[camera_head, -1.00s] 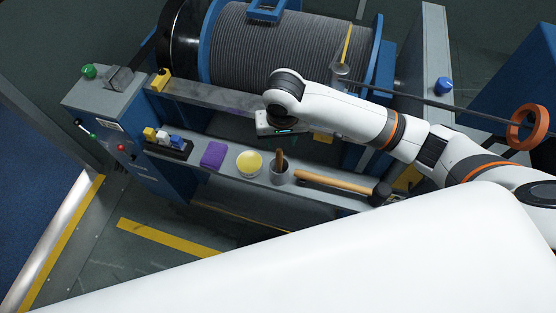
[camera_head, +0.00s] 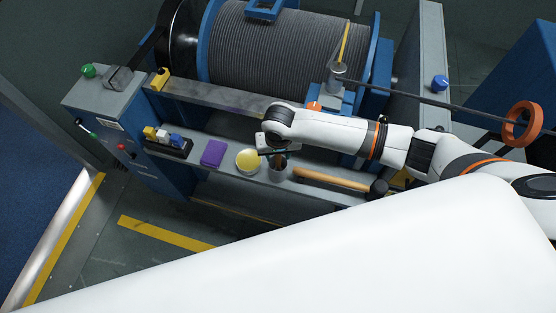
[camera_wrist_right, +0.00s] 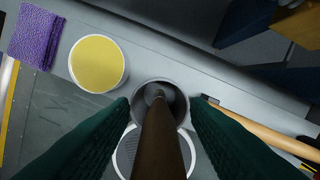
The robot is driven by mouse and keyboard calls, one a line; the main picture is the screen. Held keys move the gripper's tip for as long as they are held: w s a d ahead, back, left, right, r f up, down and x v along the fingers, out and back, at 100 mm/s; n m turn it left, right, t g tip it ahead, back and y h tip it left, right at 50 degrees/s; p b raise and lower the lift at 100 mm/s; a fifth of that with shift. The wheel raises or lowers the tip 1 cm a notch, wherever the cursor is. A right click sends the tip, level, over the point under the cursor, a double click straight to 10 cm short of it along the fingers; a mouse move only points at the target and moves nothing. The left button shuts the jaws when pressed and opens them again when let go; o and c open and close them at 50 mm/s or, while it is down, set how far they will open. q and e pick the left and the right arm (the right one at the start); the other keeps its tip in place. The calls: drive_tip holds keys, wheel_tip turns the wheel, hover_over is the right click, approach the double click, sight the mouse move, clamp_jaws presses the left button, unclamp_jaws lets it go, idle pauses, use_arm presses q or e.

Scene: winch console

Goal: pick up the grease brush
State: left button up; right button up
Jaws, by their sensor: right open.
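The grease brush stands in a grey cup (camera_head: 278,174) on the console shelf, with its brown wooden handle (camera_head: 278,161) pointing up. The handle (camera_wrist_right: 160,145) is large in the right wrist view, and its lower end goes down into the cup (camera_wrist_right: 184,100). Its bristles are hidden in the cup. My right gripper (camera_head: 277,153) is just above the cup. Its dark green fingers (camera_wrist_right: 160,108) are open, one on each side of the handle, with gaps between. My left gripper is not in view.
The cable drum (camera_head: 275,50) stands behind.

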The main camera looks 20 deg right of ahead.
clamp_jaws()
